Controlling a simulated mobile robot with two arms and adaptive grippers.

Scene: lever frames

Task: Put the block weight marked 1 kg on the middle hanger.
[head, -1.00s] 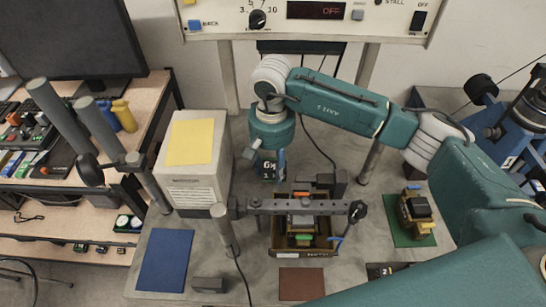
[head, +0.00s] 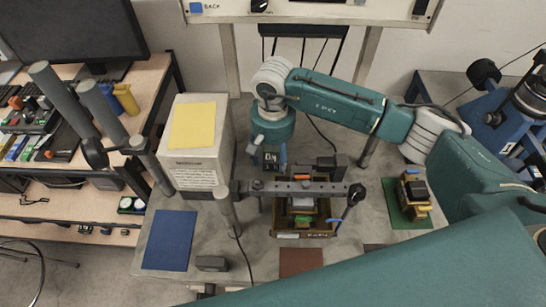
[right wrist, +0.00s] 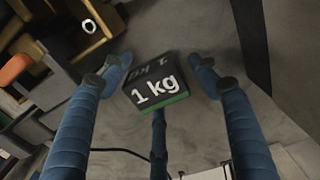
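My right gripper (head: 269,163) comes down from its teal arm behind the lever bar. Its blue fingers close around the dark block marked 1 kg (head: 270,157). In the right wrist view the block (right wrist: 155,88), with a green lower edge, sits between the fingertips, with one finger behind it. The lever bar (head: 260,188) runs crosswise in front of the gripper. Below its middle is an open-topped box (head: 288,235) with orange, grey and green pieces. I cannot tell the middle hanger apart from these. My left gripper is not in view.
A beige box with a yellow sheet (head: 192,126) stands left of the gripper. A blue mat (head: 168,240), a small dark block (head: 211,263) and a brown mat (head: 301,262) lie in front. A yellow and black object (head: 413,190) stands on a green mat at right.

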